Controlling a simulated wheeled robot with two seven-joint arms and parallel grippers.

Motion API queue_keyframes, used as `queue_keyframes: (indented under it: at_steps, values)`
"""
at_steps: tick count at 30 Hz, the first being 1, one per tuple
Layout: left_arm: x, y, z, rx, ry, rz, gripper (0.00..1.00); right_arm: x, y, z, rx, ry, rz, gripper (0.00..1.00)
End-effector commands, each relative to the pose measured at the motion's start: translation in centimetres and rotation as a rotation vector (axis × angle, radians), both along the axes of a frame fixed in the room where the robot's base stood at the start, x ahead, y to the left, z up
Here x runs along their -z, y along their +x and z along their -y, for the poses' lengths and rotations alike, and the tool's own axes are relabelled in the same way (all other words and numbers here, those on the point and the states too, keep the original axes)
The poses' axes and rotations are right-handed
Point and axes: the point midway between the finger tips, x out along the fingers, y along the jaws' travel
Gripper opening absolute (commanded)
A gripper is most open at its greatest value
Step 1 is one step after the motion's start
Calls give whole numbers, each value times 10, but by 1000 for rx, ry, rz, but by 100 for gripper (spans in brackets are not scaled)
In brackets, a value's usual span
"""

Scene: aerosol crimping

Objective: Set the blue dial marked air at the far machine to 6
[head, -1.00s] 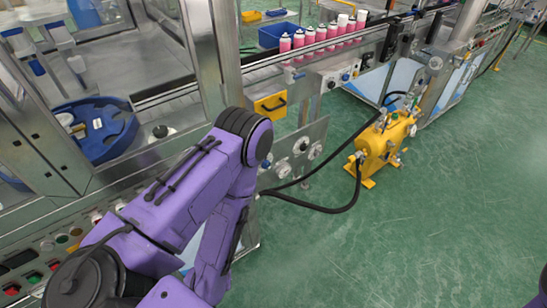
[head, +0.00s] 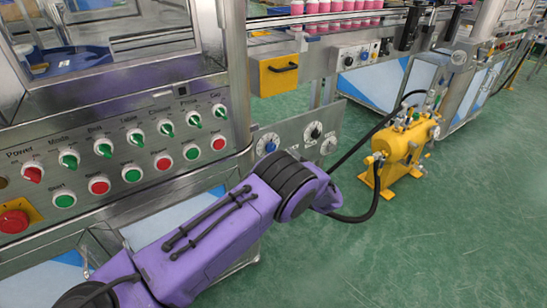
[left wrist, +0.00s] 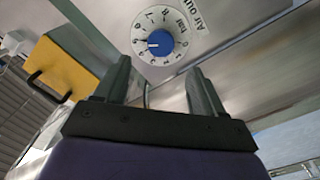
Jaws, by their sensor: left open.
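The blue dial (left wrist: 160,43) shows in the left wrist view on a white numbered scale with "bar" and a label starting "Air ou". Its pale pointer mark points left in that view; the exact number is hard to read. My left gripper (left wrist: 160,80) is open and empty. Its two fingers point towards the panel, with the dial beyond the gap and apart from them. In the head view the blue dial (head: 267,144) sits at the left of a lower grey panel, and my purple arm hides the left gripper. My right gripper is not in view.
A black dial (head: 314,131) and a grey dial (head: 328,145) share the panel. A yellow drawer (head: 278,76) is above. A yellow pump unit (head: 400,150) with a black hose stands on the green floor. A button console (head: 130,150) is at left.

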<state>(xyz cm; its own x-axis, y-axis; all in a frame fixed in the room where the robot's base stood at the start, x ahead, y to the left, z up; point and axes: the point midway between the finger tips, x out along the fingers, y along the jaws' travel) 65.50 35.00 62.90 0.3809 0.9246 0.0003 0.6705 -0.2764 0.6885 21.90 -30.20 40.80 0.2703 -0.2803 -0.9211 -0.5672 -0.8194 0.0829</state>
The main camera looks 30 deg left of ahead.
Motion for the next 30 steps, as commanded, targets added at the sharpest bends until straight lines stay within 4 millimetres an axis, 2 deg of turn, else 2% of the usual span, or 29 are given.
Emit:
queue_keyframes:
  at_steps: [3,9,13,20,21,23,24,26,30]
  values:
    - [1,10,-28,-3,0,1,69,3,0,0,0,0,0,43]
    - [2,24,-61,-1,0,-1,69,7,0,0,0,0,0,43]
    - [1,28,-70,1,0,-2,69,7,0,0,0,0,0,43]
    - [0,29,-71,2,0,-2,69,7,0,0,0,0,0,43]
    - [0,29,-71,2,0,-2,63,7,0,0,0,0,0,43]
    - [0,29,-71,2,0,-2,43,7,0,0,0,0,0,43]
    - [0,29,-71,2,0,-2,30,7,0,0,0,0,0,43]
    - [0,29,-71,2,0,-2,13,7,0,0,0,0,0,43]
    - [1,29,-70,2,1,-4,13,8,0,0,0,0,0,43]
